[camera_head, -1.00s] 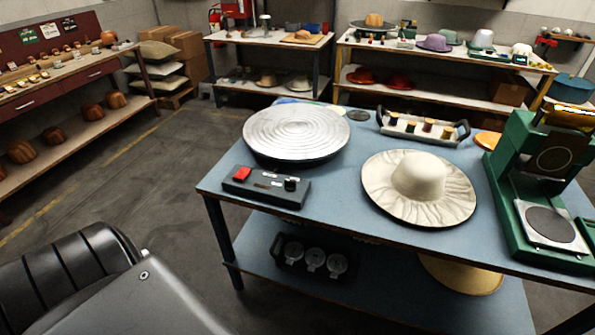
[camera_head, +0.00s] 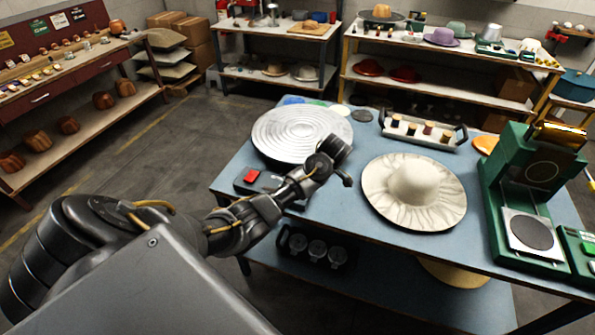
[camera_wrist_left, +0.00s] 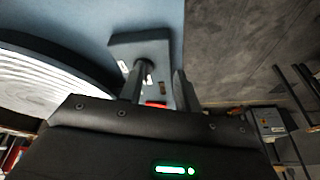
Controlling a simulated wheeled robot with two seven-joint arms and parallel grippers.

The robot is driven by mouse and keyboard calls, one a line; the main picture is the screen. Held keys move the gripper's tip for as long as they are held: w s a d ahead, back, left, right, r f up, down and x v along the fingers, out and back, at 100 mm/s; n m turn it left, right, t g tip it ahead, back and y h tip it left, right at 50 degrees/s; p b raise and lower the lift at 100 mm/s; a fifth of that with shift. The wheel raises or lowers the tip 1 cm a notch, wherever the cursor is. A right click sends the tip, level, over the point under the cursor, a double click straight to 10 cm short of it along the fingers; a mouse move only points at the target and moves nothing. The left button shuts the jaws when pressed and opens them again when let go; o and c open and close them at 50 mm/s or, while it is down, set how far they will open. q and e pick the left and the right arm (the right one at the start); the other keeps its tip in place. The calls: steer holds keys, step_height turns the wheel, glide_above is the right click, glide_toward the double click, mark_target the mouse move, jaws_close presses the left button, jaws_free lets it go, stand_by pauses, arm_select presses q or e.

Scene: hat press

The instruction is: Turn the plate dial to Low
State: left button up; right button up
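A dark control box (camera_head: 243,187) with a red switch (camera_head: 252,175) lies at the front left of the blue table, before the round ridged metal plate (camera_head: 290,132). My left forearm covers its right part, so the dial is hidden in the head view. My left gripper (camera_head: 334,152) is above the table, just right of the box. In the left wrist view its two fingers (camera_wrist_left: 162,88) are apart over the box (camera_wrist_left: 140,47), with the red switch (camera_wrist_left: 155,104) showing between them. A dark round shape by one finger may be the dial; its setting cannot be read. My right gripper is out of view.
A cream hat (camera_head: 413,188) lies right of my left gripper. A tray of spools (camera_head: 420,130) stands behind it, and a green press (camera_head: 515,190) stands at the right. Some bare blue tabletop (camera_head: 340,205) shows between box and hat.

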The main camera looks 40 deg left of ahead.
arm_select(q)
steer(key=w+a+r+n+g, duration=0.1)
steer(key=w+a+r+n, duration=0.2)
steer(key=w+r+n, duration=0.15)
steer(key=shift+m, duration=0.25)
steer(key=x, duration=0.6)
steer(key=s+b+x, duration=0.1)
steer(key=x, duration=0.2)
steer(key=shift+s+a+r, duration=0.1)
steer(key=shift+a+r, duration=0.1)
steer(key=shift+a, duration=0.1)
steer(key=shift+x, duration=0.8)
steer(key=shift+c, duration=0.3)
jaws_close()
